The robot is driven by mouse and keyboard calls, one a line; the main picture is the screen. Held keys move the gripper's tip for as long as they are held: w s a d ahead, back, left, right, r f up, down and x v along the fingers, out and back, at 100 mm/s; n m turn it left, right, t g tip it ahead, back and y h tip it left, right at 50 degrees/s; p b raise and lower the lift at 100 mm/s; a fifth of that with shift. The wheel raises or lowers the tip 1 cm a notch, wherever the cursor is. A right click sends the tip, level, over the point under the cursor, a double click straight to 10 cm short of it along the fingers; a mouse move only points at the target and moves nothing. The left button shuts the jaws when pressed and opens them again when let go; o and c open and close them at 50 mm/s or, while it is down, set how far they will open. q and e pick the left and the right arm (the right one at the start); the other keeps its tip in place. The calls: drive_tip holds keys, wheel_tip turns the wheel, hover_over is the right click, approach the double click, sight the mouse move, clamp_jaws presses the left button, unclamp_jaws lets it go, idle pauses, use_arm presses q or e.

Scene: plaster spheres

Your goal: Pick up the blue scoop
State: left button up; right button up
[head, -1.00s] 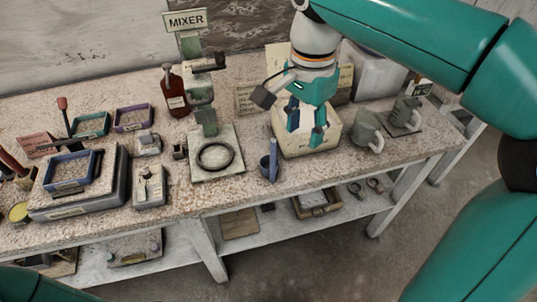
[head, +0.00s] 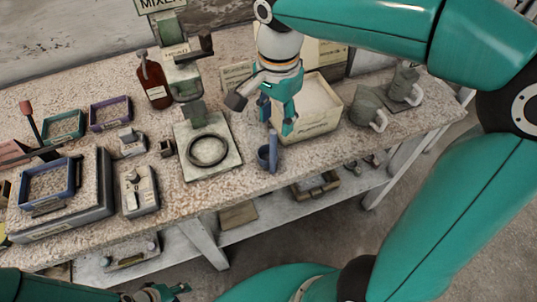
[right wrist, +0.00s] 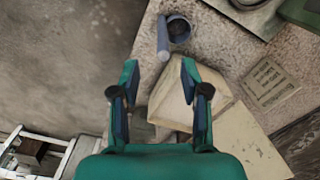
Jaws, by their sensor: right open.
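The blue scoop (head: 268,153) stands near the front edge of the workbench, its handle pointing up. It also shows in the right wrist view (right wrist: 163,40), with its round cup beside the handle. My right gripper (head: 277,120) is open and empty, above and just behind the scoop, close to the bin's left side. In the right wrist view its two fingers (right wrist: 159,68) are spread, with the scoop beyond the tips, apart from them. Part of my left gripper (head: 162,292) shows at the bottom edge; its jaws are not clear.
A cream bin (head: 333,107) of pale material stands right of the scoop, with grey jugs (head: 366,108) beyond it. The mixer stand (head: 208,165) with a dark ring is to the left. Free benchtop lies in front of the mixer.

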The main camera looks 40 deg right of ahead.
sight(273, 143)
wheel_tip(273, 143, down, 3)
drive_tip(key=shift+s+f, duration=0.1)
drive_tip(key=shift+f, duration=0.05)
drive_tip(key=shift+w+a+f, duration=0.1)
drive_tip(key=shift+w+f, duration=0.05)
drive_tip(key=shift+f, duration=1.2)
drive_tip(key=shift+w+a+f, duration=0.1)
drive_tip(key=shift+w+f, duration=0.05)
drive_tip(key=shift+f, duration=1.2)
clamp_jaws()
